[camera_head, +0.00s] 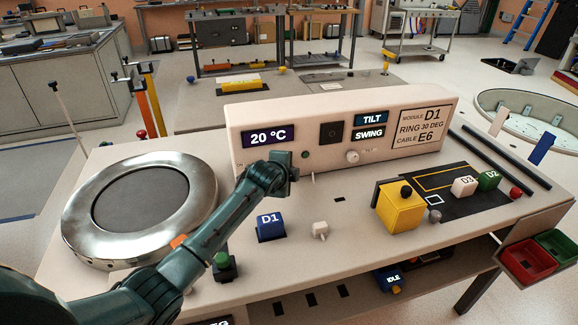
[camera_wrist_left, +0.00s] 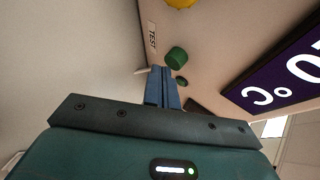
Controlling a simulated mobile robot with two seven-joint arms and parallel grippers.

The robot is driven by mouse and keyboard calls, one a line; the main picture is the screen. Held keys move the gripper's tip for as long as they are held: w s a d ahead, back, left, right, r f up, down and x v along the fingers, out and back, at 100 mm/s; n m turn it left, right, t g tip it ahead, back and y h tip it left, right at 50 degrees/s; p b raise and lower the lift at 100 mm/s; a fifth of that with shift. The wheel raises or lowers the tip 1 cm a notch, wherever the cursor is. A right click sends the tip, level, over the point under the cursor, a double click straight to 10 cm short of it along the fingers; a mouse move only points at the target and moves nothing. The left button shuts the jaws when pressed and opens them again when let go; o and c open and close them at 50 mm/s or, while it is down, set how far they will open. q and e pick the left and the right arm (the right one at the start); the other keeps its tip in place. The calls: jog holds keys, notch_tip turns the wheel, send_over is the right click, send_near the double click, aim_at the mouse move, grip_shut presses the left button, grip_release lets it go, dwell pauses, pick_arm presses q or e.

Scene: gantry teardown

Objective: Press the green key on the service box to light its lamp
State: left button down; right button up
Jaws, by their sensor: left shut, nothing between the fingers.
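The cream service box (camera_head: 410,107) stands at the back of the bench, with a "20 °C" display on its front. A small green round part (camera_head: 305,154) shows on that front, not visibly glowing. In the left wrist view a green key (camera_wrist_left: 176,57) stands out beside a "TEST" label, with a smaller dark green disc (camera_wrist_left: 182,81) close by; I cannot tell if that is the lamp. My left gripper (camera_head: 290,165) is shut and empty in front of the box; its fingertips (camera_wrist_left: 160,68) show near the key, and contact cannot be told. My right gripper is out of view.
A steel ring (camera_head: 90,185) lies at the left of the bench. A green-topped button (camera_head: 222,259), blue D1 block (camera_head: 270,226), white knob (camera_head: 320,229) and yellow block (camera_head: 402,208) stand along the front. Red and green bins (camera_head: 528,262) hang at the right edge.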

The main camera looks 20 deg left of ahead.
pick_arm(q)
jog(key=shift+w+a, duration=0.2)
jog(key=shift+w, duration=0.15)
dwell(0.3)
jog(key=shift+s, duration=0.1)
jog(key=shift+s+d+r+p, duration=0.15)
jog(key=shift+s+d+p, duration=0.3)
jog(key=shift+p, duration=0.4)
jog(key=shift+s, duration=0.2)
jog(key=shift+s+d, duration=0.1)
